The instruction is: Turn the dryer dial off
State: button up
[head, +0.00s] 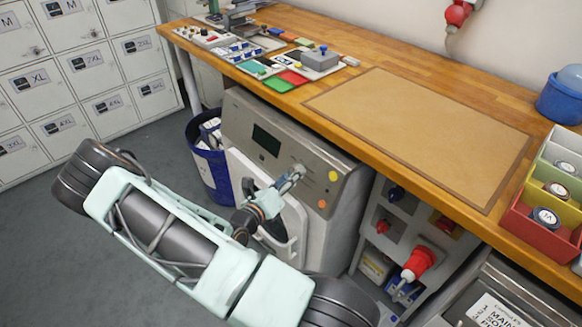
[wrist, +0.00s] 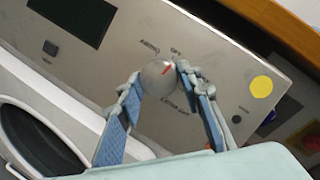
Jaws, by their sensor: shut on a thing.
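The dryer (head: 300,130) stands under the workbench, with a grey control panel that also fills much of the wrist view (wrist: 120,60). Its round grey dial (wrist: 157,79) has a red mark pointing up and right, roughly toward a small label that appears to read OFF. Other small labels sit at upper left and below right. My gripper (wrist: 158,80) has one blue-padded finger on each side of the dial and is shut on it. In the head view my gripper (head: 292,178) is at the panel, and its fingers mostly hide the dial.
The wooden workbench (head: 330,50) overhangs above. A panel with a red plug (head: 418,262) is to the right. White lockers (head: 75,65) line the left wall.

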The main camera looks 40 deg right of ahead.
jog(key=shift+r+n+y+p, duration=0.1)
jog(key=shift+n+y+p, duration=0.3)
jog(key=shift+n+p, duration=0.65)
jog(key=o, duration=1.2)
jog(key=shift+c, duration=0.2)
jog(key=v, duration=1.2)
jog(key=shift+s, duration=0.1)
